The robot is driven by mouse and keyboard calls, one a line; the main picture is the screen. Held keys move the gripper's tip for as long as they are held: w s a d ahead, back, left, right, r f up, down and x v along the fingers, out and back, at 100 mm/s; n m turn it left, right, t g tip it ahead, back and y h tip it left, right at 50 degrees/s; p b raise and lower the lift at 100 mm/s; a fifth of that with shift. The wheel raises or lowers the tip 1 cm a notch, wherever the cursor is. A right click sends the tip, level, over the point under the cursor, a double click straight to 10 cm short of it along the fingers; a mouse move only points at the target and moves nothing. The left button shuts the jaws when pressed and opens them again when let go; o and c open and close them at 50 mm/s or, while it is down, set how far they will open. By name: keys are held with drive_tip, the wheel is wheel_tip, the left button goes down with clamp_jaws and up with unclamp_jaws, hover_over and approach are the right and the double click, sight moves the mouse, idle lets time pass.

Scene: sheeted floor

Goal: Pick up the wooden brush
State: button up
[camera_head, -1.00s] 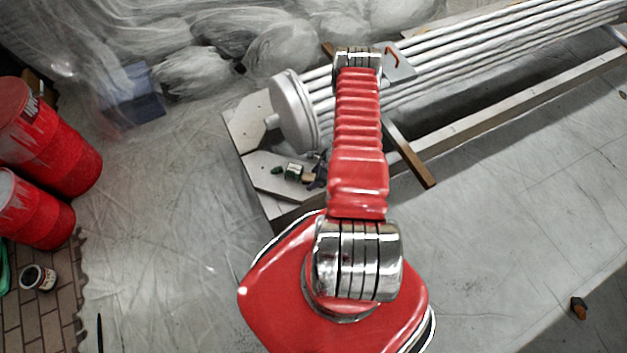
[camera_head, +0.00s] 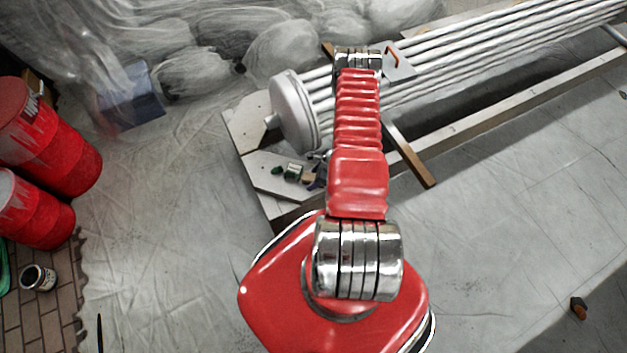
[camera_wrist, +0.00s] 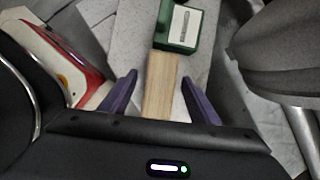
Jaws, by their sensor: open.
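In the wrist view, a light wooden block-like piece (camera_wrist: 160,88), which looks like the wooden brush, lies on a pale board. My gripper (camera_wrist: 158,84) is open, with one purple finger on each side of the wood and visible gaps between. Its near end is hidden by the gripper body. In the head view, a small tan piece of the wood (camera_head: 309,178) shows on the board beside my red arm, which hides most of the gripper.
A green box-like object (camera_wrist: 178,27) stands just beyond the wood. A large grey cylinder (camera_head: 293,112) with long pipes lies behind the pale board (camera_head: 262,177). Red barrels (camera_head: 50,140) stand at the left.

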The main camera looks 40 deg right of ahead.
idle(0.3)
drive_tip(key=c, duration=1.2)
drive_tip(key=shift+r, duration=0.1)
drive_tip(key=shift+r, duration=5.1)
